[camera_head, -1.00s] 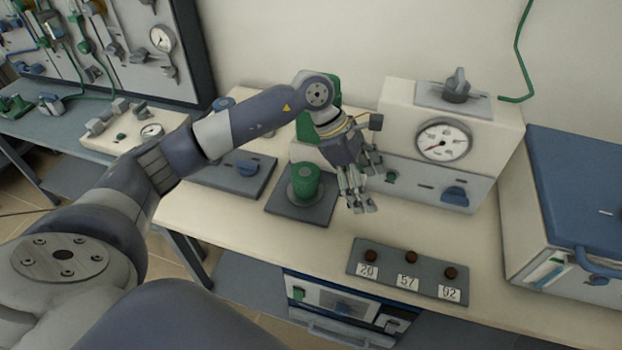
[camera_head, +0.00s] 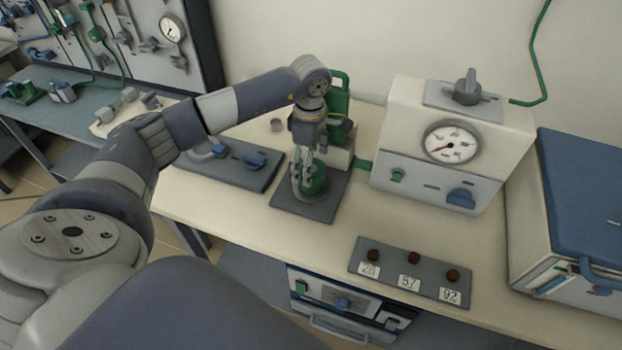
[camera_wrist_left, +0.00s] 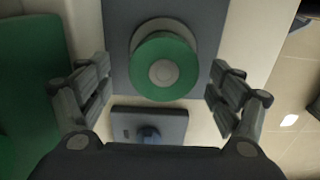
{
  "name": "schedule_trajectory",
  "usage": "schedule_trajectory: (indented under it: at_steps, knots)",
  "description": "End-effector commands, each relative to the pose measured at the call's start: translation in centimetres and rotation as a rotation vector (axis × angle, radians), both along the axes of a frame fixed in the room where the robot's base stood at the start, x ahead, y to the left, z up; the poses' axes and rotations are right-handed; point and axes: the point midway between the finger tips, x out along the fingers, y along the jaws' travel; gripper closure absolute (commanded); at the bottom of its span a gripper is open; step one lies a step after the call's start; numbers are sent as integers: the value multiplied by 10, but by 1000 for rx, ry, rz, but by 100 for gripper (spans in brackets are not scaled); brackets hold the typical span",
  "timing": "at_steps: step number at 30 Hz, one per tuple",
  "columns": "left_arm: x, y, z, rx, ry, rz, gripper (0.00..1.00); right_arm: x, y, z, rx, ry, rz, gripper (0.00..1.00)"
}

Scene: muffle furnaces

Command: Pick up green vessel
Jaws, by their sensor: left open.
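The green vessel (camera_head: 314,180) stands upright on a dark square plate (camera_head: 327,207) on the bench. In the left wrist view the vessel (camera_wrist_left: 163,66) shows from above as a green ring with a pale centre, between the fingers and ahead of the palm. My left gripper (camera_head: 300,185) points down at the vessel and covers part of it in the head view. Its fingers (camera_wrist_left: 159,85) are spread wide on both sides of the vessel, apart from it. My right gripper is in neither view.
A cream device with a gauge (camera_head: 452,141) stands to the right, with a blue-lidded box (camera_head: 585,190) beyond it. A dark panel with blue knobs (camera_head: 232,165) lies left of the plate. A strip with numbered labels (camera_head: 410,273) lies near the bench's front edge.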

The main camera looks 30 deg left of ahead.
Motion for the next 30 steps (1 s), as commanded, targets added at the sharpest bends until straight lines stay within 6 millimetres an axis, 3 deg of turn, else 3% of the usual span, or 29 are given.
schedule_trajectory:
  at_steps: [3, 7, 16, 24, 25, 30]
  knots:
    - [-4, -6, -16, -1, 6, 0, 15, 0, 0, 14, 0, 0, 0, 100]
    - [-3, -5, -33, -2, 3, 0, 15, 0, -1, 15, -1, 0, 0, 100]
    - [-3, -5, -39, -1, 1, 0, 15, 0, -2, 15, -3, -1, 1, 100]
    - [-3, -5, -39, -1, 1, 0, 77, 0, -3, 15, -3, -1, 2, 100]
    - [-3, -5, -39, -1, 1, 0, 81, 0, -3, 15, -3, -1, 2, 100]
    - [-2, -5, -38, -1, -2, 0, 81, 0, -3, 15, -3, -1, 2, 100]
